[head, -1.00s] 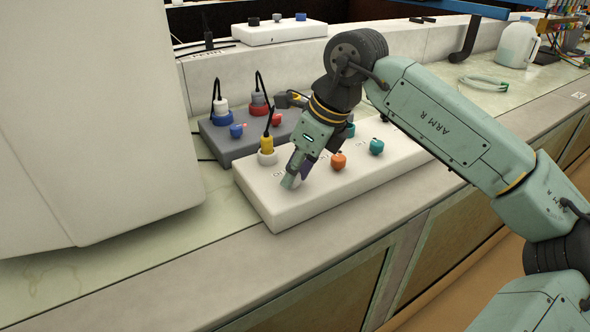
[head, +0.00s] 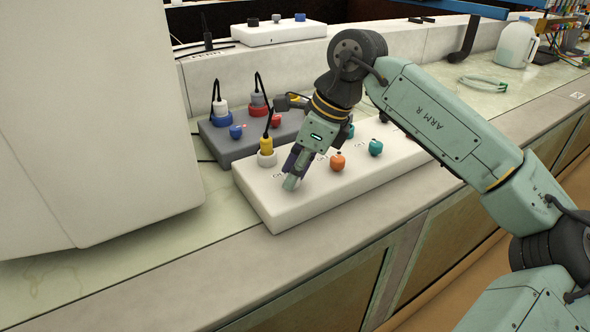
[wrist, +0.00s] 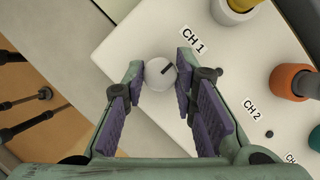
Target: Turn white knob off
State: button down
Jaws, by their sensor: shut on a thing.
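The white knob (wrist: 157,76) is a small round knob with a dark pointer line, beside the "CH 1" label on a white control box (head: 330,196). In the wrist view it sits between my fingertips, and its pointer line slants up to the right, towards the label. My gripper (wrist: 161,72) is shut on the white knob, with purple-padded fingers on both sides. In the head view my gripper (head: 292,182) reaches down to the front left of the white box and hides most of the knob.
On the same box are an orange knob (head: 338,162), a teal knob (head: 376,148) and a yellow plug (head: 266,145) with a black cable. A grey box (head: 225,148) with plugs and knobs stands behind. A large white casing (head: 90,110) fills the left.

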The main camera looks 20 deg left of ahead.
jog(key=c, duration=1.3)
grip_release()
jog(key=v, duration=1.2)
jog(key=shift+f, duration=0.1)
